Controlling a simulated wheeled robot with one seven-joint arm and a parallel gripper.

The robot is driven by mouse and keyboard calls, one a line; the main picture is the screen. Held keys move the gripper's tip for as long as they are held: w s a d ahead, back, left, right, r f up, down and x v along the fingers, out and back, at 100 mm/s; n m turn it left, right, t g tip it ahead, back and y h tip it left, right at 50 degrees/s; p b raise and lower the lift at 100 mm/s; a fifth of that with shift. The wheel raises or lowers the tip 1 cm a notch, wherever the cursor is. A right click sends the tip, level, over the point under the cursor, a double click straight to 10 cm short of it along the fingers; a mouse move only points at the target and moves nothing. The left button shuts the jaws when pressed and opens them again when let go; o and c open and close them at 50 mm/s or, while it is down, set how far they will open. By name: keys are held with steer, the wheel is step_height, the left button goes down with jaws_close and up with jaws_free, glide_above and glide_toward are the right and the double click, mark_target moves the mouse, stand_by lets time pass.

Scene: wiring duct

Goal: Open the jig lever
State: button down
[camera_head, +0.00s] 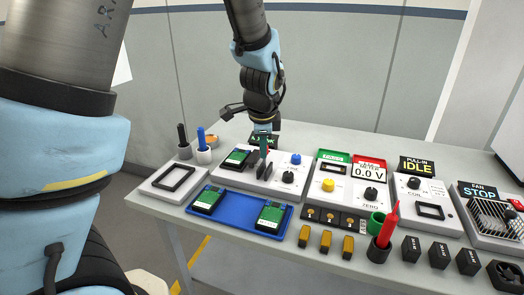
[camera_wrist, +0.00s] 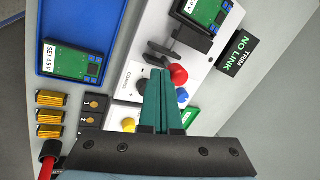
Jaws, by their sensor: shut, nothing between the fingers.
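The jig is a white box with a green circuit board (camera_head: 237,158) on it; the board also shows at the top of the wrist view (camera_wrist: 207,10). A red ball knob (camera_wrist: 179,75), apparently the lever's end, sits beside black upright parts (camera_wrist: 163,54) on the jig. My gripper (camera_head: 263,153) is over the jig, fingers pointing down. In the wrist view its teal fingers (camera_wrist: 159,74) are together and empty, with the tips just left of the red knob. Whether they touch it is unclear. The gripper partly hides the lever in the head view.
A blue tray (camera_head: 238,215) with green boards lies in front of the jig. Blue (camera_head: 296,159) and black (camera_head: 288,177) knobs are right of the gripper. A red screwdriver (camera_head: 389,225) stands upright farther right. A black NO LINK sign (camera_wrist: 237,49) is near the jig.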

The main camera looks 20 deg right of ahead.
steer(key=shift+w+d+r+p, duration=0.2)
steer(key=shift+w+d, duration=0.3)
steer(key=shift+w, duration=0.05)
steer(key=shift+w+d+r+p, duration=0.15)
steer(key=shift+w+d+r, duration=0.05)
steer(key=shift+w+d, duration=1.5)
steer(key=shift+w, duration=0.1)
